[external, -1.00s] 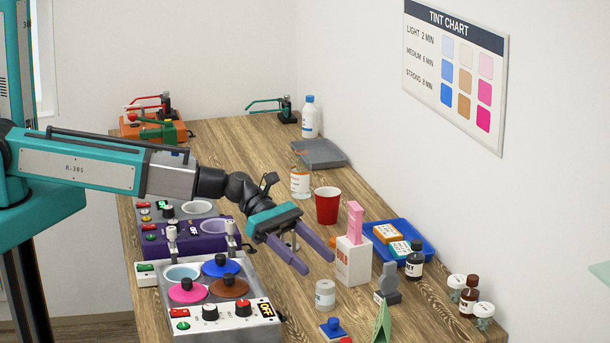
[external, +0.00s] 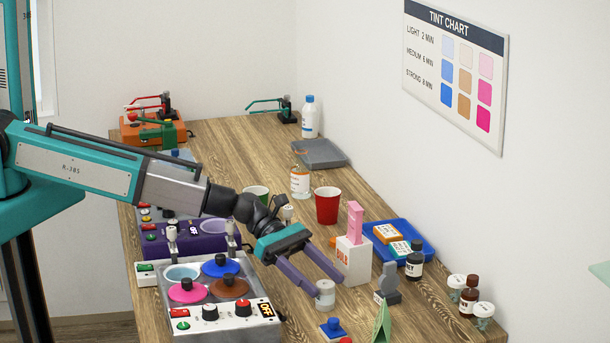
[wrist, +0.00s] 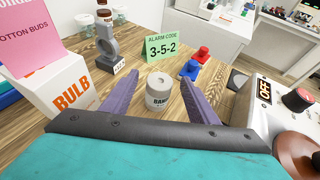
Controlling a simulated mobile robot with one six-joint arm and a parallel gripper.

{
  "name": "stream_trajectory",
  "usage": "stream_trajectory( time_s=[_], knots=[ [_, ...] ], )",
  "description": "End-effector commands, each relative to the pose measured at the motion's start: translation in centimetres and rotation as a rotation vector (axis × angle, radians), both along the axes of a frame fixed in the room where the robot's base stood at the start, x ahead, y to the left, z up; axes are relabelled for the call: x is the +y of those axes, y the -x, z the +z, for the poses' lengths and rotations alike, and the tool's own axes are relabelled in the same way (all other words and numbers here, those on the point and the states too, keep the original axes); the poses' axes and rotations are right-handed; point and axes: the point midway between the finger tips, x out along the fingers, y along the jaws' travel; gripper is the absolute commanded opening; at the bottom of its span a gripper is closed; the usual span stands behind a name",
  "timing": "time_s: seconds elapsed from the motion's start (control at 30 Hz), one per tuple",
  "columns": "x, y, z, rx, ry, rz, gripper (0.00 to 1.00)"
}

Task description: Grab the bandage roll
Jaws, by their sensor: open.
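The bandage roll (external: 325,295) is a small pale cylinder with a grey label, standing upright on the wooden table (external: 218,145). In the wrist view the bandage roll (wrist: 160,93) stands between and slightly beyond the two purple fingers, with its lettering partly readable. My gripper (external: 328,285) is open, its fingers pointing down toward the roll. In the wrist view my gripper (wrist: 160,88) shows a gap on each side of the roll; whether a finger touches it I cannot tell.
A white bulb box (external: 353,262) with a pink piece stands right of the roll. A grey machine with coloured pots (external: 235,325) is on the left. A green alarm code card (wrist: 166,47), red and blue pieces (wrist: 196,63) and a grey stand (wrist: 108,45) are beyond the roll.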

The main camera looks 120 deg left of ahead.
Motion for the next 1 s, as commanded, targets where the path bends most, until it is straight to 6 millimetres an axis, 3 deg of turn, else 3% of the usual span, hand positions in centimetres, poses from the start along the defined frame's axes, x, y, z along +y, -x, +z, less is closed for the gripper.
stream_trajectory(
  time_s=[0.37,0.63,1.0],
  knots=[
    [0.01,0.01,0.02,0.0,0.0,0.0,0.54],
    [0.02,0.02,0.02,0.0,0.0,0.0,0.1],
    [0.01,0.02,0.2,0.0,-0.001,0.0,0.1]
  ],
)
